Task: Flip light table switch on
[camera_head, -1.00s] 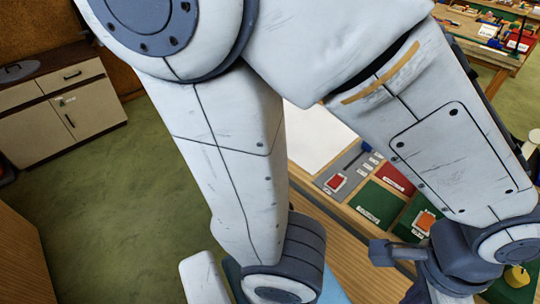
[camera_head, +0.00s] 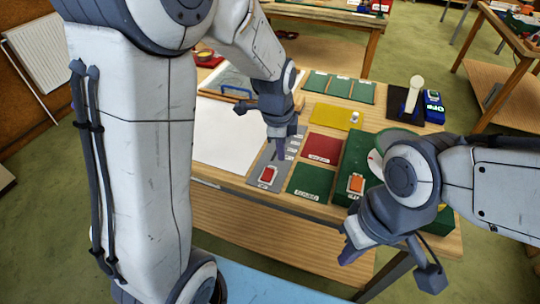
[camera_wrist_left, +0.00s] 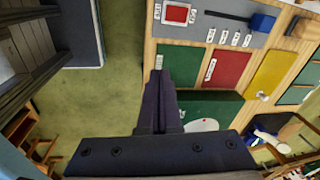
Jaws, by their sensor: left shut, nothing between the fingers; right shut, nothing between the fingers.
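The white light table panel (camera_head: 222,132) lies on the bench, with a grey strip (camera_head: 256,184) along its right side. A red switch (camera_head: 267,174) in a white frame sits at the strip's front end. It also shows at the top of the left wrist view (camera_wrist_left: 178,14). My left gripper (camera_head: 275,152) is shut and empty, pointing down. It hides part of the strip in the head view. In the left wrist view its fingers (camera_wrist_left: 161,90) are apart from the red switch. My right gripper (camera_head: 348,252) is shut and empty in front of the bench edge.
Right of the strip lie green (camera_head: 311,181), red (camera_head: 323,148) and yellow (camera_head: 333,116) mats. A green box (camera_head: 352,157) carries an orange switch (camera_head: 356,183), partly behind my right arm. A dark slot with a blue block (camera_wrist_left: 263,22) is on the strip.

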